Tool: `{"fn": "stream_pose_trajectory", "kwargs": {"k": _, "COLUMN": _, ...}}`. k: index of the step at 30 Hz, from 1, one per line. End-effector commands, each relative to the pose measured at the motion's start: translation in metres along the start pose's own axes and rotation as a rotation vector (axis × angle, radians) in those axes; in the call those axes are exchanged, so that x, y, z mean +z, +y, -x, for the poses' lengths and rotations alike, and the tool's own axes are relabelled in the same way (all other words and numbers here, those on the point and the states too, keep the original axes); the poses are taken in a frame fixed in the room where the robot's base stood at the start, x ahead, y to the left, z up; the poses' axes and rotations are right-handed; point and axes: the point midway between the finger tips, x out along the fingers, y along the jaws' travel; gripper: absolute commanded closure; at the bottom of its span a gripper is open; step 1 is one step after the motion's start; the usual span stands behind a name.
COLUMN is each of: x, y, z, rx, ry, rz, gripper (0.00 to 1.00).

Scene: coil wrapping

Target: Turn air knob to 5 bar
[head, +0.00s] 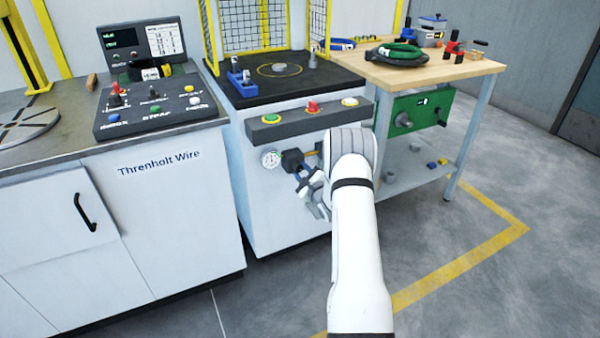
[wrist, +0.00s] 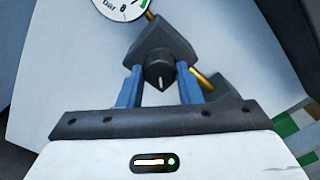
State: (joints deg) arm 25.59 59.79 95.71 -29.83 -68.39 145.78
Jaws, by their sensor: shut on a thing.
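The air knob (wrist: 158,73) is a dark round knob with a pale pointer line, under a dark regulator body (wrist: 161,42). In the head view the regulator (head: 291,159) sits on the white cabinet's front. My gripper (wrist: 159,70) has its two blue fingers on either side of the knob, shut on it. In the head view my gripper (head: 299,174) is at the regulator, partly hidden by my wrist. The pressure gauge (head: 270,158) is left of the regulator. In the wrist view the gauge (wrist: 122,6) is cut off at the top; "bar" and "8" show, but I cannot read its needle.
A button strip (head: 308,119) juts out above the regulator. A brass pipe (wrist: 203,79) runs beside the knob. The Threnholt Wire bench (head: 160,205) stands left, and a wooden-topped table (head: 440,70) stands right. The floor in front is clear.

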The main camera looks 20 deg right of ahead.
Motion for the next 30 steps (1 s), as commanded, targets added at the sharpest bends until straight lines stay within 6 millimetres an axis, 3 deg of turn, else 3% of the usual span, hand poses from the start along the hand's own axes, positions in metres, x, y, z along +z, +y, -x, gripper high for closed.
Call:
{"fn": "stream_pose_trajectory", "kwargs": {"k": 14, "x": 0.0023, "y": -0.0036, "z": -0.0021, "rx": -0.007, "ry": -0.005, "rz": -0.013, "gripper": 0.91}}
{"fn": "stream_pose_trajectory", "kwargs": {"k": 15, "x": 0.0024, "y": -0.0036, "z": -0.0022, "rx": -0.007, "ry": -0.005, "rz": -0.013, "gripper": 0.68}}
{"fn": "stream_pose_trajectory", "kwargs": {"k": 23, "x": 0.0013, "y": -0.0018, "z": -0.0011, "rx": -0.003, "ry": -0.003, "rz": -0.014, "gripper": 0.47}}
{"fn": "stream_pose_trajectory", "kwargs": {"k": 30, "x": 0.0007, "y": -0.0009, "z": 0.0004, "rx": -0.001, "ry": -0.001, "rz": -0.015, "gripper": 0.47}}
